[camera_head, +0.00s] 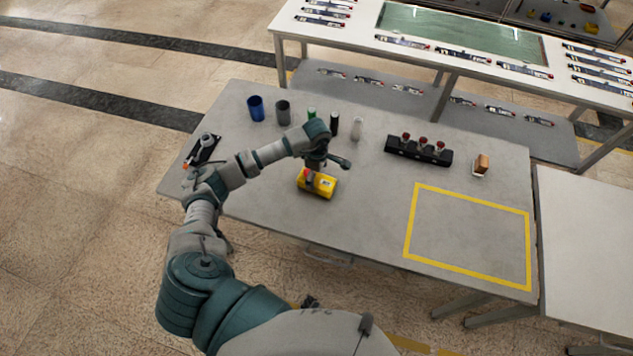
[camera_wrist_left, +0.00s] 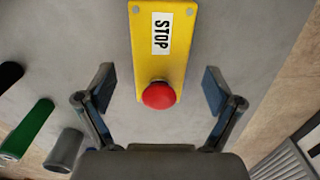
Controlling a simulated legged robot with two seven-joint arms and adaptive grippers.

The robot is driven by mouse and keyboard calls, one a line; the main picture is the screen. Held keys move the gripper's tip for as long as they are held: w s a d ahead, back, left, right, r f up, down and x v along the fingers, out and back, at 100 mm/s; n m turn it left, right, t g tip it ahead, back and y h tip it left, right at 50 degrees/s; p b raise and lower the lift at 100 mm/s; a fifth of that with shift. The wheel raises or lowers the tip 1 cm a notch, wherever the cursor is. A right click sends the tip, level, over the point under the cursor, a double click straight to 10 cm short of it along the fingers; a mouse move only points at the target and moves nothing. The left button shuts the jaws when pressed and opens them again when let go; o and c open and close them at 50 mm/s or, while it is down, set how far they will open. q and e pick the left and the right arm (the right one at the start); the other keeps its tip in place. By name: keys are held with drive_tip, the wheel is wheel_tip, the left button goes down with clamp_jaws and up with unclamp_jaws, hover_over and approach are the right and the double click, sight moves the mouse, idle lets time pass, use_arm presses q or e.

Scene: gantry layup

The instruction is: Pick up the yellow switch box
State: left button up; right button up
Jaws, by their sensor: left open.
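The yellow switch box (camera_head: 319,185) lies on the grey table (camera_head: 250,195), left of the taped square. In the left wrist view the yellow switch box (camera_wrist_left: 163,50) has a white STOP label and a red button at its near end. My left gripper (camera_head: 311,173) is over the box in the head view. In the left wrist view my left gripper (camera_wrist_left: 158,85) is open, with one finger on each side of the red-button end and gaps between fingers and box. I cannot tell its exact height above the box. My right gripper is not in view.
Behind my left wrist stand a blue cup (camera_head: 256,108), a grey cup (camera_head: 283,112) and several cylinders. A black holder with red-topped parts (camera_head: 418,150) and a brown block (camera_head: 481,164) are to the right. The yellow taped square (camera_head: 408,222) is empty.

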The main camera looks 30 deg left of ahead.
sight(317, 179)
use_arm(q)
drive_tip(key=shift+f, duration=1.6)
drive_tip(key=c, duration=1.5)
drive_tip(key=shift+r, duration=0.1)
